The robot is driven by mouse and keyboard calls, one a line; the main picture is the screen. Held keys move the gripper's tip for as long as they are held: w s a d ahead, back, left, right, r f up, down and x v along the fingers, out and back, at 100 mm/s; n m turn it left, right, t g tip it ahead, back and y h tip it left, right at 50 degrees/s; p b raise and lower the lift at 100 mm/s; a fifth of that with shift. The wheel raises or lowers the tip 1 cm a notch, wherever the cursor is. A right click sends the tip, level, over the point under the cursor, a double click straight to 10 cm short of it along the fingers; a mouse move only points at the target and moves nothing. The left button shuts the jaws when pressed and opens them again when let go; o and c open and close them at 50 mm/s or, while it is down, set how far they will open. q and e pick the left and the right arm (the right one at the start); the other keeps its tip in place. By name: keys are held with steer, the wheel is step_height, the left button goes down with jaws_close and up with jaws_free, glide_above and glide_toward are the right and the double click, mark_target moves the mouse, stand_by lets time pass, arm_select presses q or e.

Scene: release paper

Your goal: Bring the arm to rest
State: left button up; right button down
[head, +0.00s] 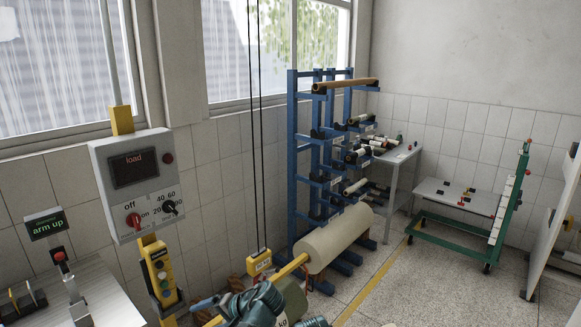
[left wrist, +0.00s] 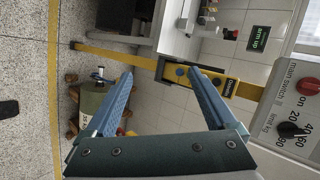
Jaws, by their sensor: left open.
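My left gripper (left wrist: 158,74) is open and empty; its two blue fingers stand wide apart in the left wrist view. In the head view its arm shows at the bottom middle, with a blue finger (head: 204,303) pointing left. A yellow push-button box (head: 160,274) hangs on the post below the control panel. In the left wrist view the yellow box (left wrist: 232,86) lies beyond the right finger, which overlaps part of it; I cannot tell any contact. My right gripper is not in view.
The grey control panel (head: 135,185) reads "load". A sign (head: 46,225) reads "arm up", above a red-knobbed lever (head: 62,262). A paper roll (head: 335,238) on a yellow bar stands before the blue rack (head: 293,150). A green trolley (head: 455,233) stands right. Floor between is clear.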

arm_select(q)
steer(key=s+d+f+g+h+b, duration=0.3)
steer(key=s+d+f+h+b, duration=0.4)
steer(key=s+d+f, duration=0.8)
step_height(320, 180, down, 3)
steer(key=shift+d+f+m+h+b, duration=0.15)
steer(key=shift+d+m+h+b, duration=0.25)
steer(key=shift+d+h, duration=0.45)
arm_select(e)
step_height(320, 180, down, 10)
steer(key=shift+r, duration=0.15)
arm_select(q)
steer(key=shift+a, duration=0.1)
